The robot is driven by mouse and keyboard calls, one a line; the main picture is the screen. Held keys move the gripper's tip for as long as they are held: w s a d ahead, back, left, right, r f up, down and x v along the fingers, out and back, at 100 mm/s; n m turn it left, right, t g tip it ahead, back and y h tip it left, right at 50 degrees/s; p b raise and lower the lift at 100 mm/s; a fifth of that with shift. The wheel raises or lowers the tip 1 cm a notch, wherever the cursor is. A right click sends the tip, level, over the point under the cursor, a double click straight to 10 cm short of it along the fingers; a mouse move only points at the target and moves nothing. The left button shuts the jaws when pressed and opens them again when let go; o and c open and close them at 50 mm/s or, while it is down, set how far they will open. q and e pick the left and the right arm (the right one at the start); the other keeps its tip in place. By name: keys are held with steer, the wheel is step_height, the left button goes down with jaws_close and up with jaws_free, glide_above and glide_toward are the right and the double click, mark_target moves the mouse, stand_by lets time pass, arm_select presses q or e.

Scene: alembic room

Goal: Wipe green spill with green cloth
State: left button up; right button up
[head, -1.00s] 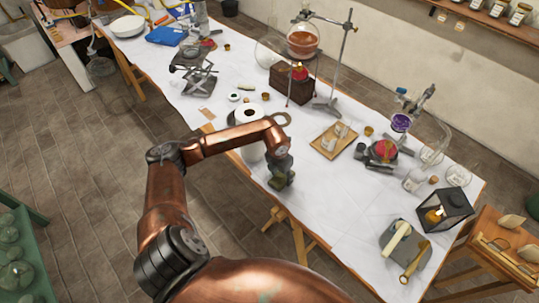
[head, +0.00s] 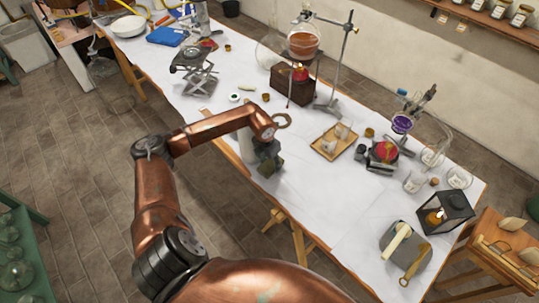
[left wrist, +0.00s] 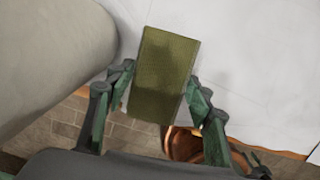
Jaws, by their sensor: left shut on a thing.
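My left gripper (head: 268,166) is over the near long edge of the white-covered table (head: 330,205). It is shut on the green cloth, an olive-green rectangular piece. In the left wrist view the cloth (left wrist: 164,72) sits between the two fingers (left wrist: 160,88), with white table cover behind it. In the head view the cloth is small and dark beneath the gripper, and I cannot tell whether it touches the table. No green spill can be made out in either view. My right gripper is not in view.
A pale cylinder (left wrist: 48,58) stands close at the left of the wrist view; in the head view my arm mostly hides it. A wooden tray (head: 324,153) and a burner stand (head: 382,155) are to the right. The table front right of the gripper is clear.

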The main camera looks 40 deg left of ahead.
arm_select(q)
steer(key=shift+r+p, duration=1.3)
steer(key=shift+r, duration=1.25)
